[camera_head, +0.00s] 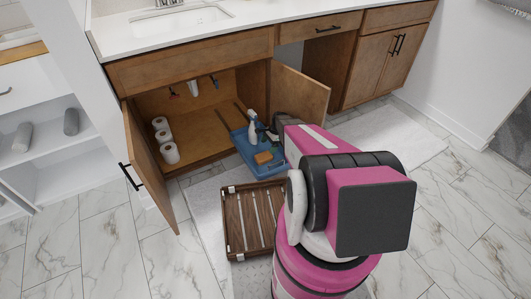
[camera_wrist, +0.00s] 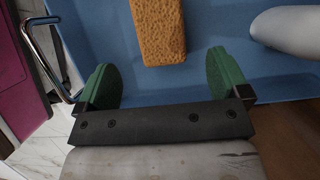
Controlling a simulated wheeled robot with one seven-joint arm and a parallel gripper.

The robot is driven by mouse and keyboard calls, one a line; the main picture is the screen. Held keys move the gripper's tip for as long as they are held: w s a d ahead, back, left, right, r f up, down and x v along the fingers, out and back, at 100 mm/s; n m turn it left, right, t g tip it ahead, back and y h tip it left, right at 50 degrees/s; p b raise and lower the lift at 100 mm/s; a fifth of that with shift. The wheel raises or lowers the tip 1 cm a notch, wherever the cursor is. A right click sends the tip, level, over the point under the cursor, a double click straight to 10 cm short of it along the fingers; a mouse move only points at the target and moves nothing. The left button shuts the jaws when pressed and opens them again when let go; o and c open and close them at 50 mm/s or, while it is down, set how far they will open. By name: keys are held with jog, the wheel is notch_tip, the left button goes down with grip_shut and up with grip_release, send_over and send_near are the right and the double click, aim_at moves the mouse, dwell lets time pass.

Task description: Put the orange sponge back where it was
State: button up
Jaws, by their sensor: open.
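The orange sponge (camera_head: 264,157) lies in a blue tray (camera_head: 243,167) that sticks out of the open cabinet under the sink. In the wrist view the sponge (camera_wrist: 158,30) lies on the blue tray floor (camera_wrist: 215,28), just beyond and between my fingertips. My gripper (camera_wrist: 162,80) is open and empty, its two green finger pads spread to either side. A white spray bottle (camera_head: 252,128) stands in the tray behind the sponge; a white rounded object (camera_wrist: 285,28) shows at the wrist view's right.
Both cabinet doors stand open, the left (camera_head: 152,165) and the right (camera_head: 300,97). Several white rolls (camera_head: 169,153) stand inside the cabinet at left. A slatted wooden rack (camera_head: 252,220) lies on the pale mat before the tray. Marble floor (camera_head: 120,250) is clear at left.

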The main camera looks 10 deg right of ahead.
jog(key=s+a+r+n+h, duration=0.1)
jog(key=s+r+n+h, duration=0.1)
jog(key=s+r+n, duration=0.5)
jog(key=s+a+r+n+t+h, duration=0.1)
jog(key=s+r+n, duration=0.6)
jog(key=s+r, duration=0.8)
notch_tip(320, 180, up, 9)
jog(key=shift+s+a+r+h, duration=0.1)
jog(key=shift+s+a+h, duration=0.05)
jog(key=shift+a+h, duration=0.45)
